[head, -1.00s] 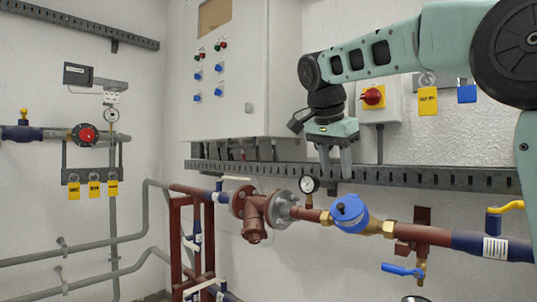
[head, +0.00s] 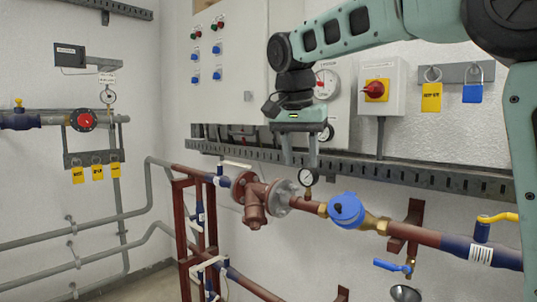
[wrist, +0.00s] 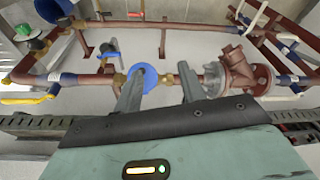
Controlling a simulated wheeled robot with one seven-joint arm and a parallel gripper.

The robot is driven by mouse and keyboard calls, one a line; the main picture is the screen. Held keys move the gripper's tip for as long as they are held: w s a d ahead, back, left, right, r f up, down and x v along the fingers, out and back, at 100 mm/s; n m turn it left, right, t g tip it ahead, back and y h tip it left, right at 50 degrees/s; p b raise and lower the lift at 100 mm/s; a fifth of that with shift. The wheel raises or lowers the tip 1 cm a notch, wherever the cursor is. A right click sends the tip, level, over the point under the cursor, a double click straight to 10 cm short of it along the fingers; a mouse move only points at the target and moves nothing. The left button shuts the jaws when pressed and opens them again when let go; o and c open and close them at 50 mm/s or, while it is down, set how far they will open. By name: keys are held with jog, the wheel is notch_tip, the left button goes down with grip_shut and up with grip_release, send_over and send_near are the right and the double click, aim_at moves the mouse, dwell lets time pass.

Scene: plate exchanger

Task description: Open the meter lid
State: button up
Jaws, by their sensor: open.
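The water meter (head: 346,210) sits on the pipe along the wall, with a round blue lid and a small dark part on it. The lid looks shut. It also shows in the wrist view (wrist: 143,76), partly behind a finger. My gripper (head: 300,160) is open and empty in the head view, above and left of the meter, close to the pressure gauge in the picture. In the wrist view the two fingers of my gripper (wrist: 160,88) are apart, with the meter by the left finger. No contact with the lid shows.
A small pressure gauge (head: 308,176) stands on the pipe left of the meter. A rusty flanged fitting (head: 254,203) is further left. A slotted cable tray (head: 360,172) runs along the wall behind. A blue-handled valve (head: 393,266) hangs below right. The space in front of the pipe looks free.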

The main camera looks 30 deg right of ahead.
jog(key=s+a+f+n+g+y+p, duration=0.2)
jog(key=s+a+n+p, duration=0.3)
jog(key=p, duration=1)
jog(key=shift+s+a+f+n, duration=0.4)
jog(key=shift+a+n, duration=1.1)
jog(key=shift+a, duration=1.15)
